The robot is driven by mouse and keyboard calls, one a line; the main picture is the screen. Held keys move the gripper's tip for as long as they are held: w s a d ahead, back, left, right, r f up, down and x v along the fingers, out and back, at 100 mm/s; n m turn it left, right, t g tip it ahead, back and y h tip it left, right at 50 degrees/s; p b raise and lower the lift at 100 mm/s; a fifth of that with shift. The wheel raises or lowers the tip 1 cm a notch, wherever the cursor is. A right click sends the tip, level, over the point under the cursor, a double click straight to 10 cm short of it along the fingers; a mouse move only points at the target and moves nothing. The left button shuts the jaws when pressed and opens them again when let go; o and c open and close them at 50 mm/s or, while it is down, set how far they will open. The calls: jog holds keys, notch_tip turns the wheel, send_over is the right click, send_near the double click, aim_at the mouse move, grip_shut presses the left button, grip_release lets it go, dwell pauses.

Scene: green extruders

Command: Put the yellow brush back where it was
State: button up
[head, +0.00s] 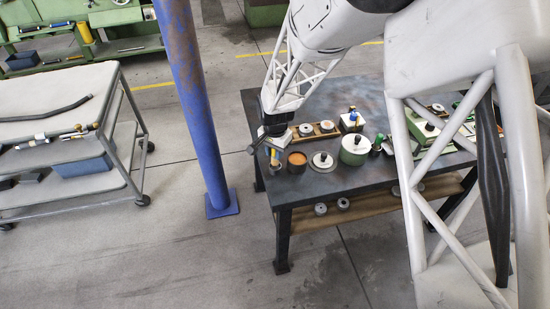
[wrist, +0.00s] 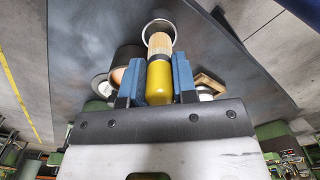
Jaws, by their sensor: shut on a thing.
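My gripper (head: 272,141) is over the left front corner of the dark table. In the wrist view its two blue fingers (wrist: 159,82) are shut on the yellow brush (wrist: 159,84), one on each side of the handle. The pale bristles point away from the gripper, toward a round, light-rimmed tin (wrist: 165,20). The bristle tips overlap the tin's opening in that view; I cannot tell whether they are inside it. In the head view the tin (head: 279,170) stands below the gripper, at the table's edge.
Right of the tin are a pot with orange contents (head: 297,162), a round lid (head: 322,161) and a pale green pot (head: 355,151). A wooden tray (head: 316,131) with round parts lies behind. A blue post (head: 200,110) stands left of the table (head: 345,178). The table's front strip is clear.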

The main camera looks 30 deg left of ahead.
jog(key=shift+f, duration=1.6)
jog(key=shift+f, duration=0.1)
jog(key=o, duration=0.9)
notch_tip(320, 180, up, 12)
jog(key=shift+r, duration=0.1)
